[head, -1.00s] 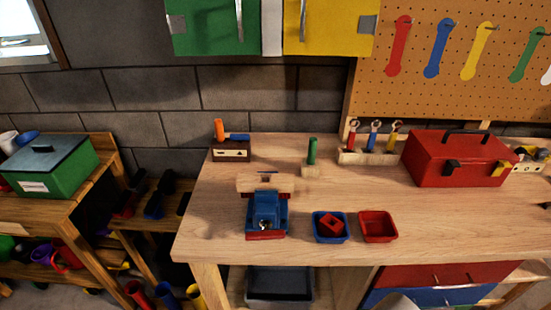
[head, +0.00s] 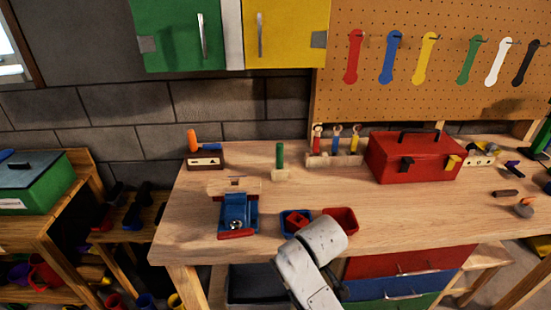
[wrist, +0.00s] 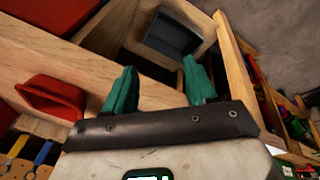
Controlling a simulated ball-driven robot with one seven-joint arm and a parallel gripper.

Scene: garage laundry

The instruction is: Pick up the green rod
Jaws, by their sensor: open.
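The green rod (head: 280,155) stands upright in a small wooden base on the workbench (head: 200,225), near its back edge. It is left of the rack of small tools and right of the orange-topped block. I cannot make it out in the wrist view. My gripper shows in the wrist view (wrist: 162,88) with its two green fingers apart and nothing between them. It is out over the bench's front edge, away from the rod. In the head view part of my arm shows at the bench front, and the fingers are not visible there.
A blue toy truck (head: 237,218) stands in front of the rod to the left. A blue tray (head: 285,232) holding a red block and a red tray (head: 352,217) sit near the front edge. A red toolbox (head: 415,160) stands to the right. Bare wood surrounds the rod's base.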

